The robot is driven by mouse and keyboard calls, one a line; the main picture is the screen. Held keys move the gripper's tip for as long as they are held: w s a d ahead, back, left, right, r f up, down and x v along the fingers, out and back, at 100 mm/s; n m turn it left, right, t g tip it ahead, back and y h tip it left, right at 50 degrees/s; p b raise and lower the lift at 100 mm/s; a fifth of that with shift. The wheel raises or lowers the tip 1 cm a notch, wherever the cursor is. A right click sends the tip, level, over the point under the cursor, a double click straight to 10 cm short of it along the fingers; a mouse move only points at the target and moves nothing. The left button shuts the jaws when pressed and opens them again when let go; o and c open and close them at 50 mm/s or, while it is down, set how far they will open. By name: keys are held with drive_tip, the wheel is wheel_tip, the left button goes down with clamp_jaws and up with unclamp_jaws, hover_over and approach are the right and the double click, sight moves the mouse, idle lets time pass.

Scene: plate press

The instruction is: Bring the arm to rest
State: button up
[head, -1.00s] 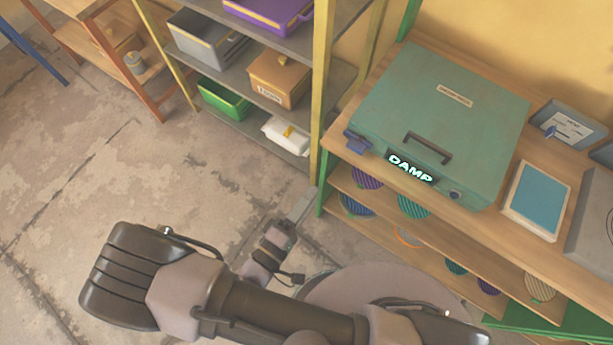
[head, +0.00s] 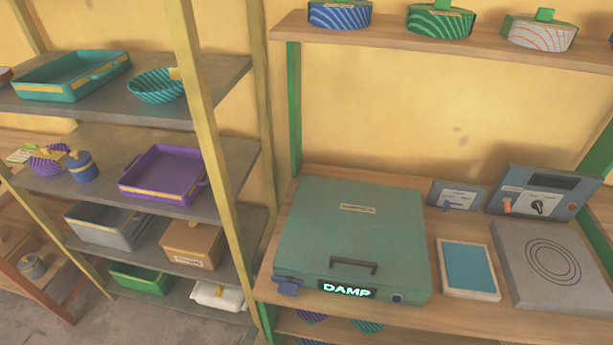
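My gripper and arm do not show in the head view now. The plate press, a flat green box (head: 352,232), sits on the wooden bench with its lid down. A dark handle (head: 353,266) is on its lid. A lit sign on its front reads DAMP (head: 347,290). A blue lever or latch (head: 288,285) sticks out at its front left corner.
A white-framed blue pad (head: 469,268) and a grey plate with rings (head: 550,265) lie right of the press. Control boxes (head: 541,194) stand behind them. A shelf rack (head: 190,215) with trays and boxes stands at left. Round containers (head: 440,20) sit on the upper shelf.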

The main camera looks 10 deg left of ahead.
drive_tip(key=w+a+r+m+g+y, duration=0.4)
drive_tip(key=w+r+m, duration=0.4)
drive_tip(key=w, duration=0.4)
drive_tip(key=w+d+r+m+g+y, duration=0.1)
drive_tip(key=w+d+r+y, duration=0.2)
drive_tip(key=r, duration=0.6)
drive_tip(key=s+d+r+m+g+b, duration=0.1)
drive_tip(key=s+d+r+m, duration=0.15)
drive_tip(key=d+r, duration=0.85)
drive_tip(key=s+d+m+h, duration=0.1)
drive_tip(key=s+d+m, duration=0.1)
drive_tip(key=s+d, duration=0.4)
drive_tip(key=s+d+m+g+h, duration=0.1)
drive_tip(key=s+d, duration=0.5)
drive_tip(key=d, duration=0.4)
drive_tip(key=shift+d+f+m+g+h, duration=0.3)
drive_tip(key=shift+d+f+m+h, duration=0.05)
drive_tip(key=shift+d+f+h, duration=0.1)
drive_tip(key=shift+a, duration=0.1)
drive_tip(key=shift+c, duration=0.2)
